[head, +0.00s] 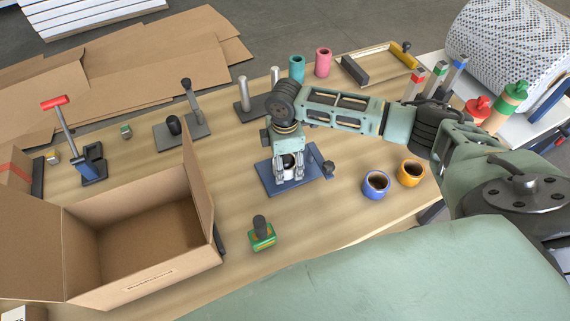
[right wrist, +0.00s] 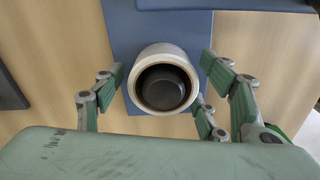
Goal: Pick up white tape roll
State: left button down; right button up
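The white tape roll (right wrist: 163,50) stands around a dark round post on a blue base plate (right wrist: 185,35), seen from above in the right wrist view. In the head view the tape roll (head: 289,173) is mostly hidden by the fingers of my right gripper (head: 289,180). My right gripper points down over the plate. In the right wrist view its green-padded fingers (right wrist: 164,85) are spread on the left and right of the roll, with a small gap visible on each side. My left gripper is not in view.
An open cardboard box (head: 155,235) stands at left. A green stamp (head: 262,237) is in front. Teal (head: 297,68) and pink (head: 323,62) cylinders stand behind. Bare wood lies between box and plate.

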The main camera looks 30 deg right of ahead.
jog(key=c, duration=0.9)
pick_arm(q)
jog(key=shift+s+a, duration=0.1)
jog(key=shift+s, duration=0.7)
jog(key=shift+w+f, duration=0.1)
pick_arm(e)
jog(key=shift+r, duration=0.15)
